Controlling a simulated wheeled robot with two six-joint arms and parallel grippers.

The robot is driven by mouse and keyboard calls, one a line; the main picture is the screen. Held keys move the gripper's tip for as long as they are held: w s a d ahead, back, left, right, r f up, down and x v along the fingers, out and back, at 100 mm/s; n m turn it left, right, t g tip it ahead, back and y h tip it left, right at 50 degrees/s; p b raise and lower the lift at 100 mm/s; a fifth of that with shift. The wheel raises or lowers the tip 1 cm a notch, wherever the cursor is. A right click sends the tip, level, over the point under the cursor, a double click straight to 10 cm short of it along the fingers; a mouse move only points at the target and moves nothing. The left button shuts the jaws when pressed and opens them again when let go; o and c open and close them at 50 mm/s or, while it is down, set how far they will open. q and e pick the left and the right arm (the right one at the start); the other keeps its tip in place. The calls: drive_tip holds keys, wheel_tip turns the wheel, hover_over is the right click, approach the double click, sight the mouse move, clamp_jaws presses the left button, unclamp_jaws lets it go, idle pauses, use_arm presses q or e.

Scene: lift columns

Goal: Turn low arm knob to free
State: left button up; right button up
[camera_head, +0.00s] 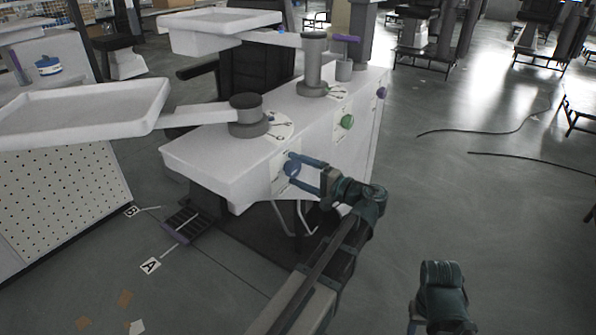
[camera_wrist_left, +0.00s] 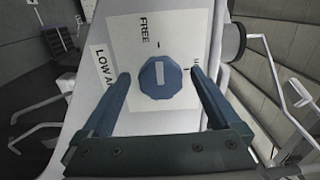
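The low arm knob (camera_head: 291,167) is a blue, many-sided knob on the front face of the white cabinet. My left gripper (camera_head: 305,170) is open in front of the knob. In the left wrist view its blue fingers (camera_wrist_left: 160,85) stand on either side of the knob with gaps. My right gripper (camera_head: 432,332) is only partly in view at the bottom, its fingers mostly cut off.
The white cabinet (camera_head: 210,165) carries a low arm with a white tray (camera_head: 85,112) and a higher tray (camera_head: 215,25). A green knob (camera_head: 347,121) and a purple knob (camera_head: 381,92) sit further along the cabinet. Floor to the right is open, with cables (camera_head: 520,158).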

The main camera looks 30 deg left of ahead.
use_arm(q)
drive_tip(key=shift+d, duration=0.1)
drive_tip(key=s+d, duration=0.1)
drive_tip(key=d, duration=1.2)
drive_tip(key=shift+d, duration=0.3)
drive_tip(key=s+a+f+g+h, duration=0.1)
drive_tip(key=s+f+h, duration=0.4)
drive_tip(key=f, duration=0.4)
drive_tip(key=s+f+h, duration=0.2)
drive_tip(key=f+h, duration=0.5)
drive_tip(key=f, duration=0.3)
drive_tip(key=s+d+f+m+h, duration=0.15)
drive_tip(key=s+d, duration=0.25)
drive_tip(key=d, duration=0.4)
drive_tip(key=s+d+f+m+h, duration=0.1)
drive_tip(key=s+d+m+h, duration=0.2)
drive_tip(key=d, duration=0.6)
wheel_tip(320, 180, up, 33)
drive_tip(key=s+n+p, duration=0.1)
drive_tip(key=p, duration=3.2)
drive_tip(key=shift+s+d+f, duration=0.2)
drive_tip(key=shift+s+d, duration=0.1)
drive_tip(key=shift+d, duration=0.05)
